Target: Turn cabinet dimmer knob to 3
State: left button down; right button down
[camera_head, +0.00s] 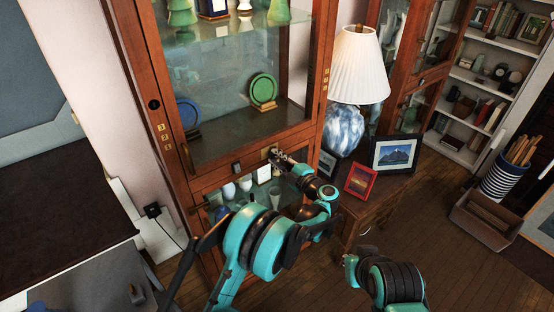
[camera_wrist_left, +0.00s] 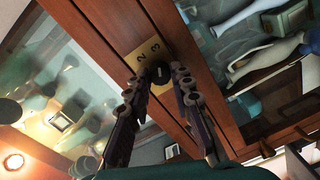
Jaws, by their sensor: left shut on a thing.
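The wooden curio cabinet (camera_head: 220,150) has a brass plate (camera_wrist_left: 137,57) on the rail between its upper and lower glass panes. The digits 2 and 3 show on the plate in the left wrist view. The dark round dimmer knob (camera_wrist_left: 157,72) sits at this plate, and a small pale mark shows on its face. I cannot tell which number the mark points to. My left gripper (camera_head: 275,156) is at the rail, with its fingers closed on either side of the knob. My right gripper (camera_head: 348,262) is low at the bottom centre, away from the cabinet; its jaws are unclear.
A lamp (camera_head: 359,65), a red picture frame (camera_head: 361,182) and a black picture frame (camera_head: 396,153) stand on a wooden side cabinet right of my left gripper. Green and blue plates stand behind the cabinet's glass. The wooden floor (camera_head: 430,225) at the right is mostly open.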

pick_arm(q)
jog(key=shift+m, duration=0.3)
dwell(0.4)
jog(key=c, duration=1.3)
grip_release()
jog(key=v, duration=0.7)
jog(key=shift+s+d, duration=0.1)
jog(key=shift+d, duration=0.1)
